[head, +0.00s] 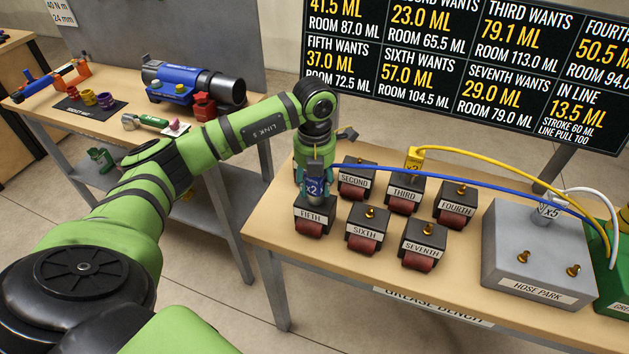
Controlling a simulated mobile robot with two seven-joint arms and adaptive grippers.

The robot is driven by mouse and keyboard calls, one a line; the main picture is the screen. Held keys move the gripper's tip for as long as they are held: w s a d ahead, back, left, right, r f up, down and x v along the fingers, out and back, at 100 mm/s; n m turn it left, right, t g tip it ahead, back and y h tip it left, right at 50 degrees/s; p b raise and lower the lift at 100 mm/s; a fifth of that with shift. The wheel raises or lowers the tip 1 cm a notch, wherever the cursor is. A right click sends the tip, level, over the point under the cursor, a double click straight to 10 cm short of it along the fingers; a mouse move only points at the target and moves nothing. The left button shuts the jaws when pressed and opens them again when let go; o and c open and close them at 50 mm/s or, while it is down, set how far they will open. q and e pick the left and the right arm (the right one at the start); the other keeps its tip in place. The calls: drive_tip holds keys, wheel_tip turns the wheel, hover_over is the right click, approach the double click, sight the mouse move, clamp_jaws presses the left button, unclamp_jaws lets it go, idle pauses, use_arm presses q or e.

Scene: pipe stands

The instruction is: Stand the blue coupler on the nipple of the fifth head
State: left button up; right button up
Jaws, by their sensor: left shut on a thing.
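My left gripper (315,174) points down over the near left of the bench and is shut on the blue coupler (316,189), marked "x2". The coupler is upright, directly above the fifth head (314,214), a dark block with a red front part. The fifth head's nipple is hidden behind the coupler, so I cannot tell whether they touch. A blue hose (440,174) runs from the coupler to the right, across the bench. My right gripper is out of view.
The second (357,181), sixth (367,234) and seventh (423,251) heads stand close by. A yellow coupler (413,158) is on the third head (404,194). The grey hose park (530,262) holds a white coupler (547,209). A side table with tools stands left.

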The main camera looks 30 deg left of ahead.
use_arm(q)
drive_tip(key=shift+f, duration=0.15)
drive_tip(key=o, duration=1.2)
wheel_tip(320, 180, up, 12)
